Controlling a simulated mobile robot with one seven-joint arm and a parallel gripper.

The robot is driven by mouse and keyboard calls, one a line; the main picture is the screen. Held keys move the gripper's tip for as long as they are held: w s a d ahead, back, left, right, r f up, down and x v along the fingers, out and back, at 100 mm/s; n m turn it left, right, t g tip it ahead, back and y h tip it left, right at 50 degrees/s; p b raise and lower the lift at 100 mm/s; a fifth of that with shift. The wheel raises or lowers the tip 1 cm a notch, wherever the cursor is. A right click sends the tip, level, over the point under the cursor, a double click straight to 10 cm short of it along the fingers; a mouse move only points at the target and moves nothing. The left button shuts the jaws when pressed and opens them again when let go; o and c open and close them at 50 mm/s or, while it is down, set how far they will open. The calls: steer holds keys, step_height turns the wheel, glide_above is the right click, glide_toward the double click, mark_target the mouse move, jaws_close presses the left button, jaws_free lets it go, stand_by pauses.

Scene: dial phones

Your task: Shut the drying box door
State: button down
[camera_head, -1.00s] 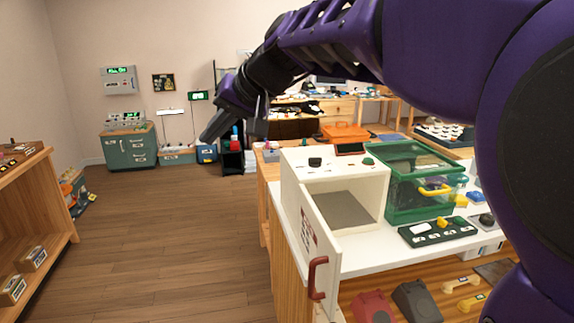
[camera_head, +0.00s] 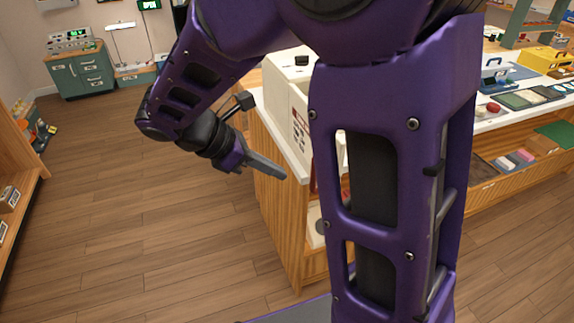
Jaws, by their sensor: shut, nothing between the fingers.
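The white drying box (camera_head: 286,68) stands on the counter's near end, mostly hidden behind my arm. Its white door (camera_head: 300,122), with a dark red printed label, shows as a narrow strip left of my arm. A bit of the red handle (camera_head: 313,172) shows below it. How far the door stands open cannot be told now. My gripper (camera_head: 280,174) is shut and empty. It points right and down, in front of the counter's wooden side in the picture, left of the door and handle. I see no contact with the door.
The wooden counter (camera_head: 270,165) has a white top and a lower shelf. Open wooden floor (camera_head: 150,230) lies to the left. A shelf unit (camera_head: 22,170) stands at the left edge. Several items, including a yellow box (camera_head: 548,58), sit on the counter at the right.

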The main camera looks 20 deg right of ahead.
steer(key=d+r+b+x, duration=0.2)
steer(key=x, duration=1)
steer(key=shift+d, duration=0.2)
steer(key=shift+d+f, duration=0.1)
